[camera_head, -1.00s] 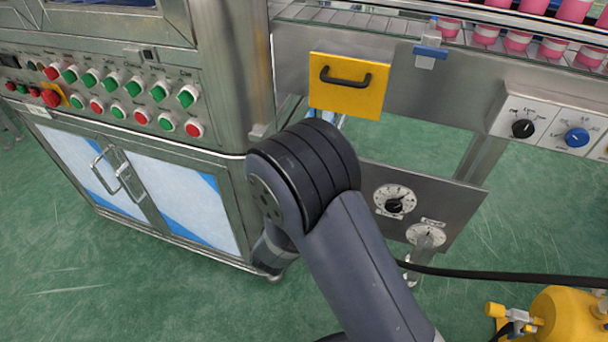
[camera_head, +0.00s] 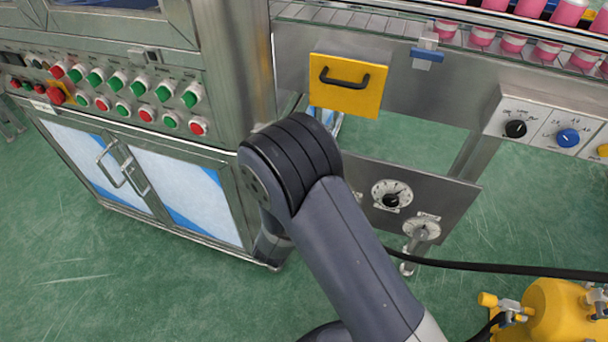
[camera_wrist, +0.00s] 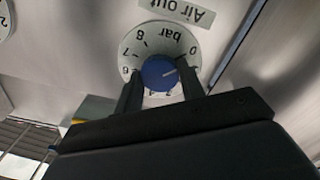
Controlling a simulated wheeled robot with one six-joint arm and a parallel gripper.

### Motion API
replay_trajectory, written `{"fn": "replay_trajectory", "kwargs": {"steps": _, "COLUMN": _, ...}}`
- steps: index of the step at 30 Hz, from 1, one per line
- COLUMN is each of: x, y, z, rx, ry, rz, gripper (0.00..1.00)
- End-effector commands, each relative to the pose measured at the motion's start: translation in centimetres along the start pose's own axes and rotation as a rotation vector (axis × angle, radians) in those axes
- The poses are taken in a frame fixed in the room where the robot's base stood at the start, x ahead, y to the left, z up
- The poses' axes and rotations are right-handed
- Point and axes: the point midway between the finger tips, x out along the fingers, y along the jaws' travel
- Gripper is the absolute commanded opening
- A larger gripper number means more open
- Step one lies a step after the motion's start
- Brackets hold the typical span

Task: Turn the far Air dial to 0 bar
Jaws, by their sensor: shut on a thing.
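In the wrist view, a round white dial (camera_wrist: 148,36) labelled "Air out" and "bar" has a blue knob (camera_wrist: 158,72) at its middle. The numbers appear upside down, with 0 at the upper right and 6, 7 and 8 at the left. The white line on the knob points right and slightly up, a little below the 0. My gripper (camera_wrist: 161,82) is shut on the blue knob, one finger on each side, covering part of the lower scale. In the head view, my arm hides the gripper and this dial.
The grey panel (camera_head: 452,203) carries two more dials, one with a black knob (camera_head: 391,199) and one with a pale knob (camera_head: 422,231). A yellow drawer front (camera_head: 347,97) is above. A black hose (camera_head: 480,266) runs to a yellow tank (camera_head: 556,312) at lower right.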

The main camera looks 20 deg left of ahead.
Motion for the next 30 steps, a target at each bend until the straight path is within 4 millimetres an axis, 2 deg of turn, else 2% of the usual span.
{"fn": "replay_trajectory", "kwargs": {"steps": 7, "x": 0.1, "y": 0.0, "z": -0.1, "rx": 0.001, "ry": 0.002, "rz": 0.002, "gripper": 0.14}}
{"fn": "replay_trajectory", "kwargs": {"steps": 8, "x": 0.1, "y": 0.0, "z": -0.1, "rx": 0.001, "ry": 0.002, "rz": 0.002, "gripper": 0.38}}
{"fn": "replay_trajectory", "kwargs": {"steps": 15, "x": 0.1, "y": 0.0, "z": -0.1, "rx": 0.002, "ry": 0.001, "rz": 0.000, "gripper": 0.58}}
{"fn": "replay_trajectory", "kwargs": {"steps": 24, "x": -0.2, "y": 0.0, "z": -0.1, "rx": 0.001, "ry": 0.001, "rz": 0.000, "gripper": 0.59}}
{"fn": "replay_trajectory", "kwargs": {"steps": 30, "x": -2.8, "y": -0.1, "z": -0.2, "rx": 0.000, "ry": 0.003, "rz": -0.004, "gripper": 0.59}}
